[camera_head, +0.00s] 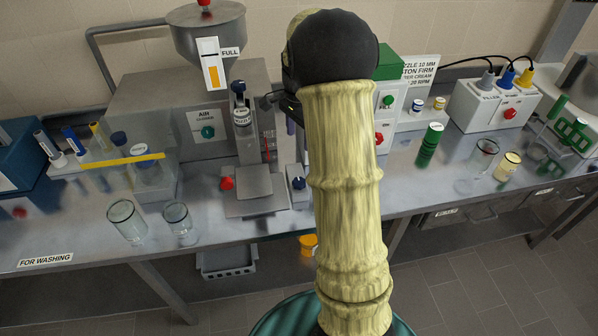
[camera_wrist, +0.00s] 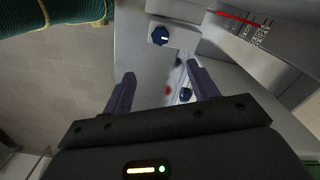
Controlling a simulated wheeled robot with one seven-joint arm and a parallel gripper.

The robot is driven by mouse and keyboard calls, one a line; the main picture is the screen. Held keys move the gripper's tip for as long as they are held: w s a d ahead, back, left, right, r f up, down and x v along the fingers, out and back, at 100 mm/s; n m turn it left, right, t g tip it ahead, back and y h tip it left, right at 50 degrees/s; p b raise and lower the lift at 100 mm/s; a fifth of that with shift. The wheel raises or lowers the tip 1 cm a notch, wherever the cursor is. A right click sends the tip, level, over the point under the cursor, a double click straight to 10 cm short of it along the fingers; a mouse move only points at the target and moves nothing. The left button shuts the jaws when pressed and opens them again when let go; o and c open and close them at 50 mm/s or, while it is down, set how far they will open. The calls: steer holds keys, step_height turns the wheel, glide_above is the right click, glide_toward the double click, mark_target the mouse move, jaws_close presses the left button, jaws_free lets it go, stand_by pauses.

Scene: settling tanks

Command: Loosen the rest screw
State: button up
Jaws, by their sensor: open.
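A dark blue knob (camera_wrist: 158,36) with a white mark sits on a grey metal face in the wrist view, just beyond my fingertips. A second, smaller blue knob (camera_wrist: 186,95) shows lower, near the right finger. No label tells which is the rest screw. In the head view, a dark blue knob (camera_head: 299,183) sits on a small block right of the filler's platform (camera_head: 256,205). My gripper (camera_wrist: 158,72) is open, with two purple fingers apart and nothing between them; neither finger visibly touches a knob. In the head view my arm hides most of it.
A scale with a red pointer (camera_wrist: 240,17) is at upper right in the wrist view. On the bench, two empty glasses (camera_head: 127,221) (camera_head: 178,221) stand at left front. A red knob (camera_head: 227,183) is beside the platform. A green cylinder (camera_head: 430,145) stands right of my arm.

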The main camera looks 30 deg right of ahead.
mark_target(299, 182)
steer(key=shift+f, duration=0.15)
step_height(299, 182, down, 17)
steer(key=shift+a+f+p, duration=0.1)
steer(key=shift+p, duration=1.1)
steer(key=shift+c, duration=0.5)
steer(key=c, duration=0.9)
